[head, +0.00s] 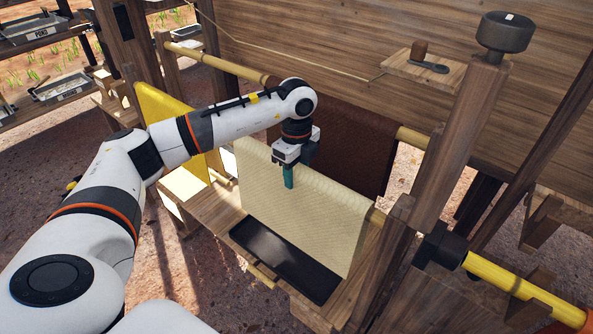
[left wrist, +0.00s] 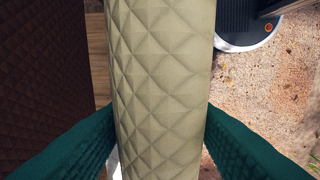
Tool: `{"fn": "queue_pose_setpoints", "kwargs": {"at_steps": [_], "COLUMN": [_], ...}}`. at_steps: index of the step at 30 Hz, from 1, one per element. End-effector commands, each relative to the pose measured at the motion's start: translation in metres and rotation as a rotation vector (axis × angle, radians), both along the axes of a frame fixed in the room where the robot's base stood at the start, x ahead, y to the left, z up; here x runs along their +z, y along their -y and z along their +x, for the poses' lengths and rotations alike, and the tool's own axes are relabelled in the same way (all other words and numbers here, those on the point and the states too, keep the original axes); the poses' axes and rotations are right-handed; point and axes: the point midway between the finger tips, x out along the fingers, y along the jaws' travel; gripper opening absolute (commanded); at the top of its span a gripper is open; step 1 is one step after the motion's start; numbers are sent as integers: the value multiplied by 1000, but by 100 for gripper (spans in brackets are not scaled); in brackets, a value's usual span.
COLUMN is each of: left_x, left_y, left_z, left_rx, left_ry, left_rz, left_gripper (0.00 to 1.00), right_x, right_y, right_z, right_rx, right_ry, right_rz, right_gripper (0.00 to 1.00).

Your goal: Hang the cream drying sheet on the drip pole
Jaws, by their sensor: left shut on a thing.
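The cream drying sheet (head: 310,215) has a quilted diamond pattern. It is draped over a light wooden pole (head: 376,216), whose right end shows beside the sheet, and its front side hangs down. My left gripper (head: 289,183) is at the sheet's top fold, with its teal fingers pointing down. In the left wrist view the rounded fold of the sheet (left wrist: 160,80) lies between the two fingers (left wrist: 158,150), which are shut on it. The pole under the fold is hidden there. My right gripper is not in view.
A black tray (head: 285,262) lies on the wooden bench below the sheet. A dark brown sheet (head: 345,140) hangs on a pole behind. A yellow sheet (head: 160,110) stands at the left. A wooden post (head: 460,140) and a yellow bar (head: 515,288) are at the right.

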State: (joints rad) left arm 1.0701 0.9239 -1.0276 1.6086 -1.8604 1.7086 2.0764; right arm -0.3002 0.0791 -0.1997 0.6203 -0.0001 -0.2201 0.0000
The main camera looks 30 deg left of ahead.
Motion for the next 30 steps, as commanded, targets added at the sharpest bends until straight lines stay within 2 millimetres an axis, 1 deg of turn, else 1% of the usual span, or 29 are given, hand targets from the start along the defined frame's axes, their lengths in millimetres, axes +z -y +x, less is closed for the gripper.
{"fn": "queue_pose_setpoints", "kwargs": {"at_steps": [5, 16, 24, 25, 27, 29, 30], "left_x": [1, -5, -5, -5, -5, -5, -5], "left_y": [0, 0, 0, 0, 0, 0, 0], "left_z": [0, 0, 0, 0, 0, 0, 0], "left_rx": [0, 0, 0, 0, 0, 0, 0], "left_ry": [2, 2, 2, 2, 2, 2, 1], "left_rz": [0, -1, -1, -1, -1, -1, -1], "left_gripper": [18, 18, 18, 51, 62, 71, 71], "right_x": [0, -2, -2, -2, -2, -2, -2], "right_y": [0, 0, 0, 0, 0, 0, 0], "right_z": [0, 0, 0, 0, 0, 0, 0], "right_rx": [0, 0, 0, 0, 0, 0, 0], "right_ry": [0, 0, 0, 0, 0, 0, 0], "right_rz": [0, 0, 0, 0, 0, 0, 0], "right_gripper": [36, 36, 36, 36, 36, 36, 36]}}
